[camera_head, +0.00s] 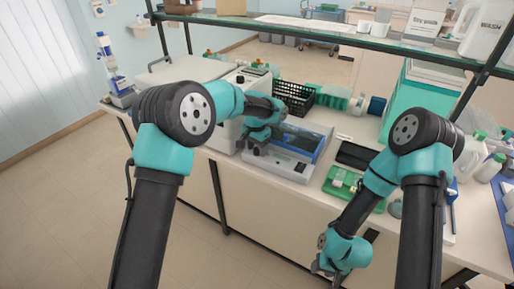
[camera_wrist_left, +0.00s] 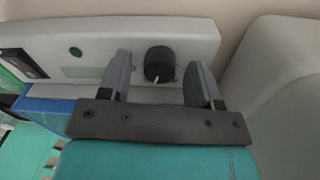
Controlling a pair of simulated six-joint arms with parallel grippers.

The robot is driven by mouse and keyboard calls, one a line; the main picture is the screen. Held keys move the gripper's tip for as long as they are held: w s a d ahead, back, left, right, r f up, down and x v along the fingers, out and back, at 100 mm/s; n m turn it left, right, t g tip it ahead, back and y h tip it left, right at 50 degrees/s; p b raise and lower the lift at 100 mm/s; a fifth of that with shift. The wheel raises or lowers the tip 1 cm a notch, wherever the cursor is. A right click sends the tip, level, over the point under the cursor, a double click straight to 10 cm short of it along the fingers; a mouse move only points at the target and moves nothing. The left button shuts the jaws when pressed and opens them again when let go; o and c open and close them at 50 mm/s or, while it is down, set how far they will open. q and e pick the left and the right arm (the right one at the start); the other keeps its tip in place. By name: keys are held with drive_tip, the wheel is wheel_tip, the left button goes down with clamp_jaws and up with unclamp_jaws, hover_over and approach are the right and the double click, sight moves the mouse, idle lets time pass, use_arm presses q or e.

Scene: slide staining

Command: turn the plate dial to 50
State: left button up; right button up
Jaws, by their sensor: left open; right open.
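The plate dial is a round black knob (camera_wrist_left: 158,65) with a pale pointer mark, on the light grey front panel of the staining device (camera_wrist_left: 190,40). In the head view this device (camera_head: 284,166) has a blue-tinted lid and stands on the bench. My left gripper (camera_wrist_left: 161,66) is open, with one finger on each side of the knob and visible gaps to it. In the head view my left gripper (camera_head: 254,146) is at the device's left end and hides the knob. No dial numbers are readable. My right gripper (camera_head: 327,267) hangs empty in front of the bench.
A green button (camera_wrist_left: 76,51) and a dark display (camera_wrist_left: 22,65) sit on the same panel. A pale machine (camera_head: 228,130) stands close to the left of the device. A black basket (camera_head: 294,97) is behind it, and a green tray (camera_head: 343,182) lies to the right.

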sight(255, 148)
use_arm(q)
wheel_tip(255, 148, up, 17)
drive_tip(key=shift+w+a+r, duration=0.2)
drive_tip(key=shift+w+a, duration=0.05)
drive_tip(key=shift+a, duration=0.05)
idle(0.6)
